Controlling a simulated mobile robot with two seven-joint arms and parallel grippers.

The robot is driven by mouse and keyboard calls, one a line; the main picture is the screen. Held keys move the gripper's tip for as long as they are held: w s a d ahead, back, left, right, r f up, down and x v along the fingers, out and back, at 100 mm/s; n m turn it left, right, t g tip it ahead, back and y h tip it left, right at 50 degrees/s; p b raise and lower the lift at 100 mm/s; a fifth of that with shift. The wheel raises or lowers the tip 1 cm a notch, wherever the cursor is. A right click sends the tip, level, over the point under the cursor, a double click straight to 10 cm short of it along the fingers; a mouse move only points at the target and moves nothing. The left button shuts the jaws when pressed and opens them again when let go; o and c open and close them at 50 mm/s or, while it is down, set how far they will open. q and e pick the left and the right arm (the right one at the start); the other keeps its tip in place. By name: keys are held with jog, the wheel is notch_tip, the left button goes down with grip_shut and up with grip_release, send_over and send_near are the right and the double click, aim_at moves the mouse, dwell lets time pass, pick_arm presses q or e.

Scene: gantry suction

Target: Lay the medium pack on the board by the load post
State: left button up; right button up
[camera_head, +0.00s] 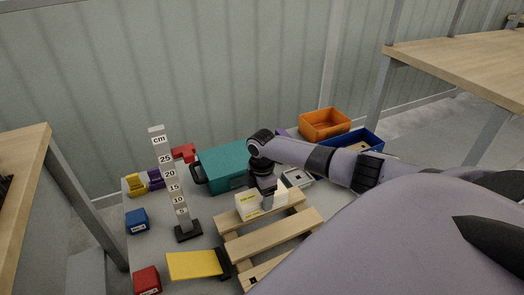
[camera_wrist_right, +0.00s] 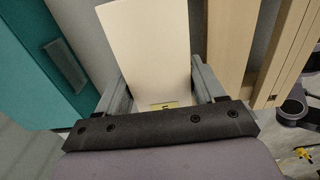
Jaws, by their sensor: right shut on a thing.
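The cream pack (camera_head: 246,206) with a yellow label is between the fingers of my right gripper (camera_head: 266,203), at the far end of a wooden slatted pallet (camera_head: 272,243). In the right wrist view the pack (camera_wrist_right: 150,50) fills the space between the two grey fingers (camera_wrist_right: 163,92), and my right gripper is shut on it. I cannot tell whether its underside touches the slats. The load post (camera_head: 169,185), a grey upright marked in cm on a black foot, stands left of the pallet. My left gripper is not in view.
A teal case (camera_head: 224,167) stands behind the pack; its side fills the wrist view's left (camera_wrist_right: 35,60). A yellow plate (camera_head: 194,265) lies left of the pallet. Red (camera_head: 147,280) and blue (camera_head: 137,220) blocks sit at the left edge. Orange (camera_head: 325,124) and blue (camera_head: 353,144) bins stand behind right.

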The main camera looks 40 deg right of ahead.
jog(key=shift+f, duration=0.45)
jog(key=o, duration=1.4)
jog(key=shift+r, duration=0.1)
notch_tip(320, 180, up, 6)
jog(key=shift+f+p, duration=0.1)
jog(key=shift+p, duration=0.4)
jog(key=shift+r, duration=0.65)
